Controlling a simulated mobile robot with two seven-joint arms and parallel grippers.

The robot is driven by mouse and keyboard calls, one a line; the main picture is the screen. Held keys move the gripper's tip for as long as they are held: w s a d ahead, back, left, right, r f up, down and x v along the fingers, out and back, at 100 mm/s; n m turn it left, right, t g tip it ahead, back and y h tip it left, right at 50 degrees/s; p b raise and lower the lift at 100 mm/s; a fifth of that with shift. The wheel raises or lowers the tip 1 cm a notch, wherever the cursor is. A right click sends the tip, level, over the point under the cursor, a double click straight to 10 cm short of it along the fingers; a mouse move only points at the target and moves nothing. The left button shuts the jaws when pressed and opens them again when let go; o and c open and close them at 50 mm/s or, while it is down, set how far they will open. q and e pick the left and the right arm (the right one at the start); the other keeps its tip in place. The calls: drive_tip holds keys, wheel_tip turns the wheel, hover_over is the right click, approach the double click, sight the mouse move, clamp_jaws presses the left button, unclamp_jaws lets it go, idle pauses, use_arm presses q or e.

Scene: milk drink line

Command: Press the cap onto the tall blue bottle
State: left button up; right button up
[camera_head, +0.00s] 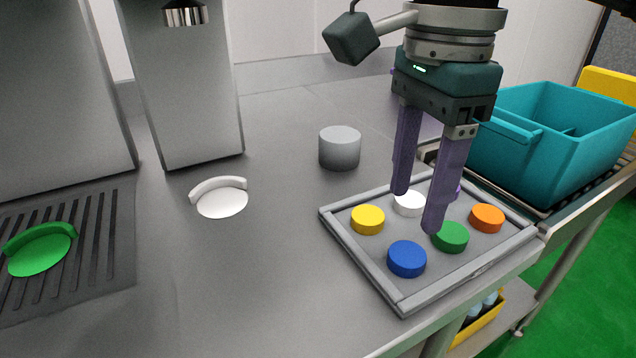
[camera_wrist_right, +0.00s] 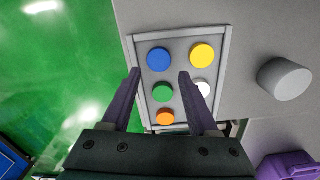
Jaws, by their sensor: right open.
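No tall blue bottle shows in either view. Caps lie in a shallow grey tray (camera_head: 360,265): a blue cap (camera_head: 406,259) at the near corner, a green cap (camera_head: 450,237), a yellow cap (camera_head: 367,219), a white cap (camera_head: 409,203) and an orange cap (camera_head: 487,218). My right gripper (camera_head: 417,210) is open and empty, pointing down over the tray with its purple fingers apart. In the right wrist view the blue cap (camera_wrist_right: 159,60) and green cap (camera_wrist_right: 162,92) appear in the gap between the fingers. My left gripper is out of view.
A grey cylinder (camera_head: 340,149) stands behind the tray. A white round holder (camera_head: 222,203) and a green one (camera_head: 40,254) are at left, near grey machine columns (camera_head: 185,100). A teal crate (camera_head: 545,150) is at right. A yellow crate (camera_head: 480,325) sits below the table.

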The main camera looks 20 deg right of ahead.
sight(407, 253)
drive_tip(key=shift+f, duration=1.2)
drive_tip(key=f, duration=0.5)
drive_tip(key=shift+s+d+f, duration=0.1)
drive_tip(key=shift+d+f, duration=0.05)
drive_tip(key=shift+d, duration=0.1)
drive_tip(key=shift+c, duration=0.2)
clamp_jaws()
